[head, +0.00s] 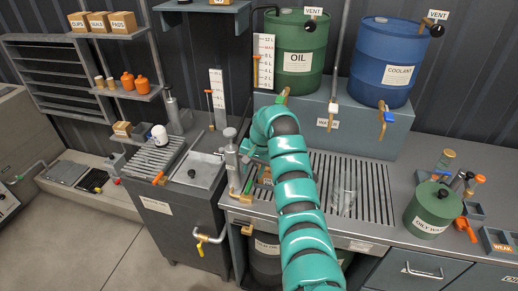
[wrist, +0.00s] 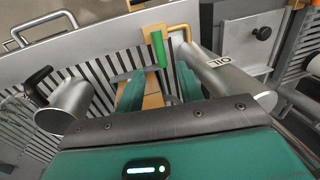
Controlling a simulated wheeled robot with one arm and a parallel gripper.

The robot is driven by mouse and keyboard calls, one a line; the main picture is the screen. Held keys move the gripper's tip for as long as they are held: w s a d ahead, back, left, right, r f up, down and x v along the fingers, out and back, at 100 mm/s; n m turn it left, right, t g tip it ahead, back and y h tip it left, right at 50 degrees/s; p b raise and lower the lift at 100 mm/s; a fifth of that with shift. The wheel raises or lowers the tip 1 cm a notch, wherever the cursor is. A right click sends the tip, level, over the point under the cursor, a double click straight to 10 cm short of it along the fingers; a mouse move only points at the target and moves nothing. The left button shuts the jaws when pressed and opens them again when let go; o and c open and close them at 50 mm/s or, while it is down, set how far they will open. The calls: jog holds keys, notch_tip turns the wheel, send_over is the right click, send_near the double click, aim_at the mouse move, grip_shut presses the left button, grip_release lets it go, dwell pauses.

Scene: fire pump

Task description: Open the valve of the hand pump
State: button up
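A silver hand pump (head: 232,155) stands upright at the left end of the slatted counter in the head view. In the wrist view, a lever with a green grip (wrist: 158,48) sits by a bent brass pipe (wrist: 178,27), beside a silver cylinder (wrist: 235,75) labelled OIL. My gripper (wrist: 160,83) has its two teal fingers apart, with the green lever just beyond the gap between them. No contact with the lever shows. A tan piece (wrist: 152,100) shows between the fingers. My arm hides most of my gripper in the head view.
Behind stand a green oil drum (head: 302,45) and a blue coolant drum (head: 388,62) with brass taps. A clear beaker (head: 344,193) stands on the slatted tray to the right of my arm. Another silver cylinder (wrist: 65,105) with a black handle is close on the left in the wrist view.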

notch_tip(320, 180, up, 10)
jog(key=d+p, duration=0.1)
jog(key=d, duration=0.1)
jog(key=shift+s+r, duration=0.2)
jog(key=shift+s, duration=0.1)
dwell(0.6)
